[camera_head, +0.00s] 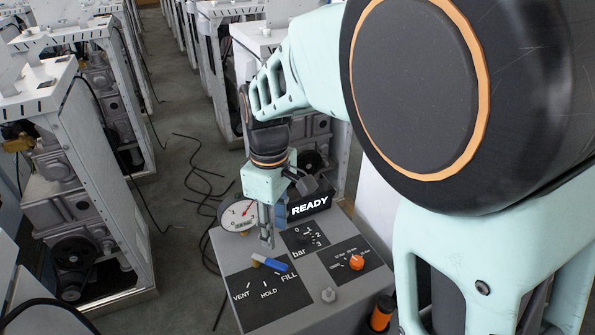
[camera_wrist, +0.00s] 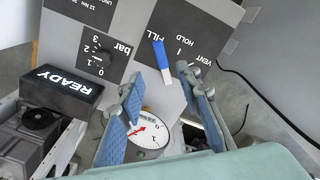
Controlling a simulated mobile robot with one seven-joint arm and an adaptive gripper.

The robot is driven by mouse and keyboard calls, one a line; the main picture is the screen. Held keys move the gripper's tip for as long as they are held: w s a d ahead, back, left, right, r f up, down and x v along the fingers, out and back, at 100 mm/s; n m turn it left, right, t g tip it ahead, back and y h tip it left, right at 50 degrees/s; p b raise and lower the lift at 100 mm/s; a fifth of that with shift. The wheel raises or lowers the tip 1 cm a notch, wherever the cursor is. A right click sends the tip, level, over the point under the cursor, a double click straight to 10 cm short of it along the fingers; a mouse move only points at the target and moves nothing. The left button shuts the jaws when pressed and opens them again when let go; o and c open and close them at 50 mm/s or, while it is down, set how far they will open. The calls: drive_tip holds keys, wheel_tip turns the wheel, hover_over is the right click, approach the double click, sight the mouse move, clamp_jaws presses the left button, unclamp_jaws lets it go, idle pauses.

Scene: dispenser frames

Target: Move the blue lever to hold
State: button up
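The blue lever (camera_head: 271,264) lies on the black panel plate (camera_head: 257,307) lettered VENT, HOLD and FILL. In the head view its blue bar slants to the right, with its right end just above the word FILL and a brass-coloured part at its left end. My gripper (camera_head: 267,241) points down above the console, just beyond the lever. In the wrist view my gripper (camera_wrist: 160,79) is open, its two blue-padded fingers apart and empty. The lever (camera_wrist: 161,60) shows in line with the gap between them, beyond the fingertips. Contact is not visible.
A round gauge (camera_head: 238,214) and a READY sign (camera_head: 310,205) stand at the console's back. A bar dial (camera_head: 303,238), an orange knob (camera_head: 356,262) and a grey knob (camera_head: 328,295) are beside the lever plate. Cables lie on the floor at left.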

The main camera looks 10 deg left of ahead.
sight(277, 264)
wheel_tip(277, 264, down, 11)
drive_tip(key=shift+r, duration=0.15)
drive_tip(key=shift+c, duration=0.4)
clamp_jaws()
